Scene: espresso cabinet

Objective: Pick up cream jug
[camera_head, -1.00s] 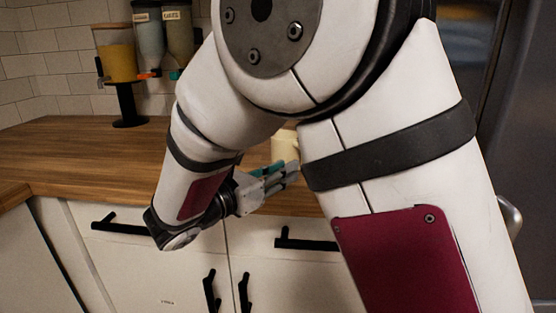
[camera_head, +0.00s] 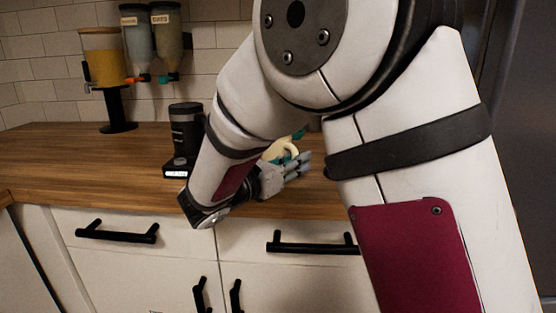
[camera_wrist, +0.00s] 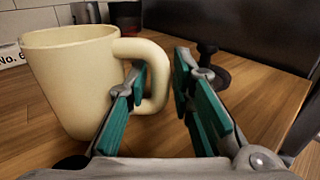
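The cream jug (camera_wrist: 75,80) is large at the left of the wrist view, standing upright on the wooden counter with its handle towards the right. My gripper (camera_wrist: 160,78) is open, with its teal-padded fingers apart around the handle's outer bar. The left finger overlaps the handle's opening and the right finger is outside the handle. I see a gap between the right finger and the handle. In the head view the jug (camera_head: 279,149) is partly hidden behind my gripper (camera_head: 297,152) and arm.
A black grinder-like device (camera_head: 186,135) with a lit display stands on the counter (camera_head: 80,150), left of my arm. Dispensers (camera_head: 152,45) are at the back wall. A small black tamper-like object (camera_wrist: 208,70) stands beyond my right finger. Open counter lies at the left.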

